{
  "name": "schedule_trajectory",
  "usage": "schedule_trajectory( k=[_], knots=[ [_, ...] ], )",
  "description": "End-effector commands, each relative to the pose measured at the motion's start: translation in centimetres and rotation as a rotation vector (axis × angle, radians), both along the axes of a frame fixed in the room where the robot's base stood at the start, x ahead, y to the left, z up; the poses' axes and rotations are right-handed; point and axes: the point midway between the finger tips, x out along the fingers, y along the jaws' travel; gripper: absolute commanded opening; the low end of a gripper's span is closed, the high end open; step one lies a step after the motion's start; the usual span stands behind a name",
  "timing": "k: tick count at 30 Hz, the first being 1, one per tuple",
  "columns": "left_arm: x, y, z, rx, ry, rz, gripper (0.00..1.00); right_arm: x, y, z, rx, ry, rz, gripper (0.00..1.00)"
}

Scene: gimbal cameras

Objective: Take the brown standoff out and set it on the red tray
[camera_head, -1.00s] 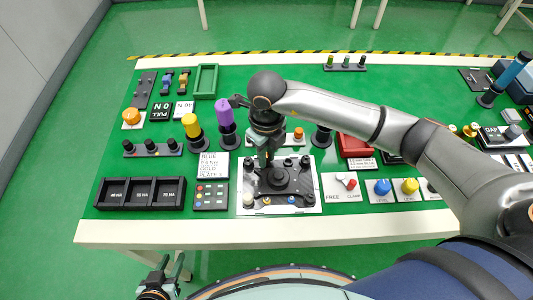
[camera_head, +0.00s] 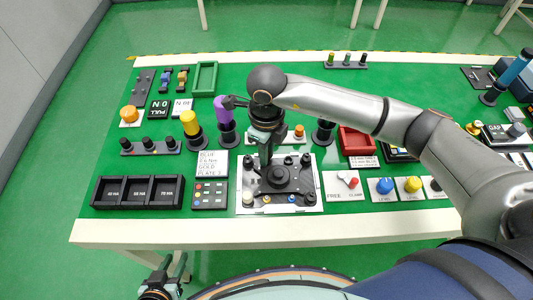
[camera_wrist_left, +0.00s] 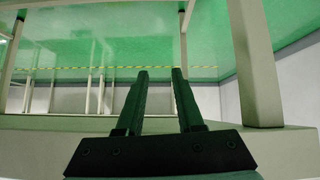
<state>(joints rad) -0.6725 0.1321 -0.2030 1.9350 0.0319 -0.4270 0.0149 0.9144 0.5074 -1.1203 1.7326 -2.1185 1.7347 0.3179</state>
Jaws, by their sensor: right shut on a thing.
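My right gripper (camera_head: 264,157) points down over the left part of the white plate (camera_head: 243,208) with the dark fixture (camera_head: 280,178). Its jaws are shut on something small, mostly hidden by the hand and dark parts. I cannot make out its colour. Small orange-brown (camera_head: 267,198) and blue (camera_head: 291,198) pieces show at the fixture's front edge; I cannot tell whether the brown one is the standoff. The red tray (camera_head: 357,141) lies right of the fixture, looking empty. My left gripper (camera_head: 165,276) hangs in front of the table; in the left wrist view its fingers (camera_wrist_left: 158,75) are apart and empty.
A purple-topped post (camera_head: 223,108) and a yellow-topped post (camera_head: 190,124) stand left of the right gripper. A black post (camera_head: 323,133) stands between fixture and red tray. A black three-part bin (camera_head: 138,191) is at front left. Blue (camera_head: 384,186) and yellow (camera_head: 413,185) knobs are at front right.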

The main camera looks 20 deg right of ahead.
Motion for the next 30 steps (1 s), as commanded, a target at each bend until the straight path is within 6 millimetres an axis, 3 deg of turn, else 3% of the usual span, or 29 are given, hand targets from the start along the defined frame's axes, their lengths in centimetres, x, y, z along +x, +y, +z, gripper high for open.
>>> schedule_trajectory(
  k=[30],
  knots=[
    [1.0,-2.1,-2.4,-0.022,0.005,-0.043,0.36,0.2,-0.1,-0.1,-0.001,-0.002,0.524,0.00]
  ],
)
